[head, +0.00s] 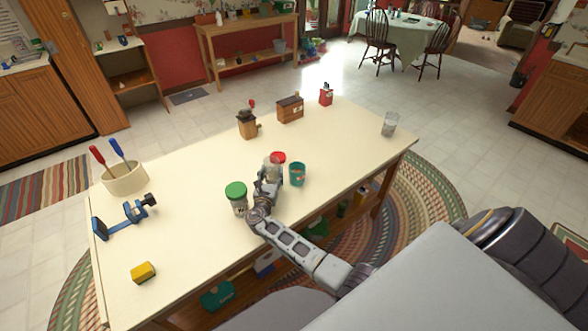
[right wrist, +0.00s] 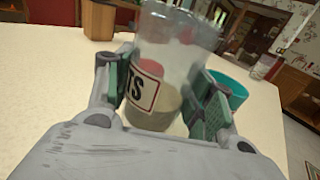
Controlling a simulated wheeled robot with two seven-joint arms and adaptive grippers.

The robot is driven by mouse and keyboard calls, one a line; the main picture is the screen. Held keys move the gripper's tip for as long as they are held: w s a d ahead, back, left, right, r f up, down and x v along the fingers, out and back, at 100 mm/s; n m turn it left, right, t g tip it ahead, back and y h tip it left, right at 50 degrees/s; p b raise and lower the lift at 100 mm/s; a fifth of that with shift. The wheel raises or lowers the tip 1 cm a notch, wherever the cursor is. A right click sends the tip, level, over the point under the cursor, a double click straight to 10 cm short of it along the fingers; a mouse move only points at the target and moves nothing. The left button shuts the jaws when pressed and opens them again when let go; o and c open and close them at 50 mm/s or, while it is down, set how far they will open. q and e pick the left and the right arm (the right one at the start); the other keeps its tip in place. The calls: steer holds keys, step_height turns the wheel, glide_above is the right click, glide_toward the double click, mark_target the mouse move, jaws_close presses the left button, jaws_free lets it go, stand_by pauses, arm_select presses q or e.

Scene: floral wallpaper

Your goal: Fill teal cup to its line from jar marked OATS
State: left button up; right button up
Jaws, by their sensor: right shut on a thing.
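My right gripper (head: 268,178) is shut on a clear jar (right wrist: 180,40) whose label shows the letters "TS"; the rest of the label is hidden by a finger. Pale beige contents sit in the lower part of the jar, and no lid shows on it. In the head view the jar (head: 272,165) is partly hidden by the gripper. The teal cup (head: 297,174) stands upright just right of the gripper. It also shows behind the right finger in the right wrist view (right wrist: 232,88). The fill line and the cup's inside are too small to tell. My left gripper is not in view.
A red lid (head: 279,156) lies behind the jar. A green-lidded jar (head: 237,197) stands left of my gripper. A grinder (head: 247,125), wooden box (head: 290,108), red tin (head: 326,95) and clear glass (head: 390,124) stand farther back. The table (head: 345,150) is bare right of the cup.

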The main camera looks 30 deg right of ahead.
mark_target(274, 168)
steer(key=shift+r, duration=0.1)
steer(key=shift+r+p, duration=2.3)
steer(key=shift+r, duration=0.2)
steer(key=shift+s, duration=0.1)
steer(key=shift+s+f, duration=0.1)
steer(key=shift+s, duration=0.05)
steer(key=shift+s+n+t+y, duration=0.5)
steer(key=shift+s+t+y, duration=0.2)
steer(key=shift+s, duration=0.25)
steer(key=s+a+r+n+t+y, duration=0.1)
steer(key=s+a+r+n+y, duration=0.1)
steer(key=s+a+y, duration=0.3)
steer(key=s+a+r+n+t+y, duration=0.2)
steer(key=s+a+n+y, duration=0.3)
steer(key=s, duration=0.5)
steer(key=shift+s+a+r, duration=0.4)
steer(key=shift+a+r, duration=0.05)
steer(key=shift+r, duration=0.2)
